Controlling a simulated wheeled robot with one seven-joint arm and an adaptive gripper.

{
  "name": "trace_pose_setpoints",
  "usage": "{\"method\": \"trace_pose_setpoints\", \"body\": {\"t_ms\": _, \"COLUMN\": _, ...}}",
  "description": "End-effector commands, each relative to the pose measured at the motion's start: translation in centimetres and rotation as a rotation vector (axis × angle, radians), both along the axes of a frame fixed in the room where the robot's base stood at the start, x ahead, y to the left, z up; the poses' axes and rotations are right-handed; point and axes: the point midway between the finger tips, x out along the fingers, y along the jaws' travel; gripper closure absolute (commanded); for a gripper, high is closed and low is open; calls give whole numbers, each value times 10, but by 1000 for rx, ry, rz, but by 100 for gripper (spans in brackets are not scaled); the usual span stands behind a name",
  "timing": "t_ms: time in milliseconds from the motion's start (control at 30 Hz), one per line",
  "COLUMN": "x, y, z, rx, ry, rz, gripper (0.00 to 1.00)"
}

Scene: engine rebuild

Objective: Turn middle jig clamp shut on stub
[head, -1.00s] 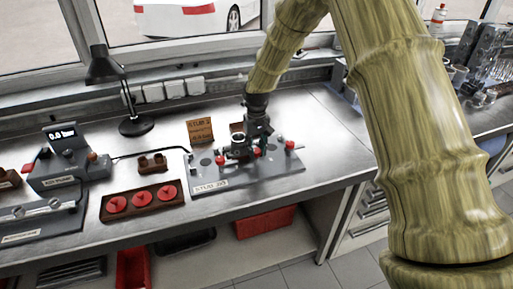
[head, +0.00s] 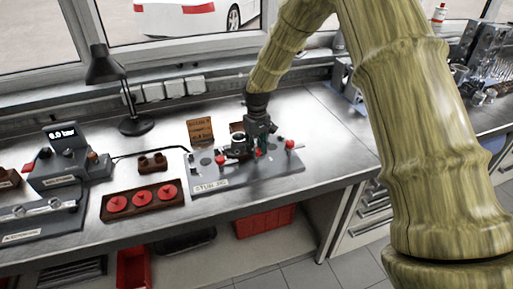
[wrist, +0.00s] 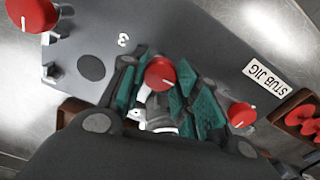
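The grey stub jig (head: 245,184) lies on the bench with three red clamp knobs. The middle knob (wrist: 160,73) is in the wrist view's centre, between the teal finger pads of my gripper (wrist: 162,75). The fingers converge to its two sides and look shut on it. In the head view my gripper (head: 260,145) points down over the jig and mostly hides this knob. A pale metal part (wrist: 160,125), perhaps the stub and clamp arm, shows below the knob, largely hidden by the fingers. Whether the clamp bears on the stub cannot be told.
The outer knobs are close by, one at the left (wrist: 32,12) and one at the right (wrist: 241,115) in the wrist view. A wooden tray (head: 143,202) with red discs, a gauge box (head: 68,168) and a lamp (head: 137,126) stand left. The bench right of the jig is clear.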

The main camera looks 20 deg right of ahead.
Motion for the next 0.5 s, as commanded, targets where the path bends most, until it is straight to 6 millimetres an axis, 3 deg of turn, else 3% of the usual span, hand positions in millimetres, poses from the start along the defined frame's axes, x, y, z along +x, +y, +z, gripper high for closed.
{"method": "trace_pose_setpoints", "body": {"t_ms": 33, "x": 0, "y": 0, "z": 0, "rx": 0, "ry": 0, "rz": 0, "gripper": 57}}
{"method": "trace_pose_setpoints", "body": {"t_ms": 100, "x": 0, "y": 0, "z": 0, "rx": 0, "ry": 0, "rz": 0, "gripper": 47}}
{"method": "trace_pose_setpoints", "body": {"t_ms": 500, "x": 0, "y": 0, "z": 5, "rx": 0, "ry": -1, "rz": -1, "gripper": 47}}
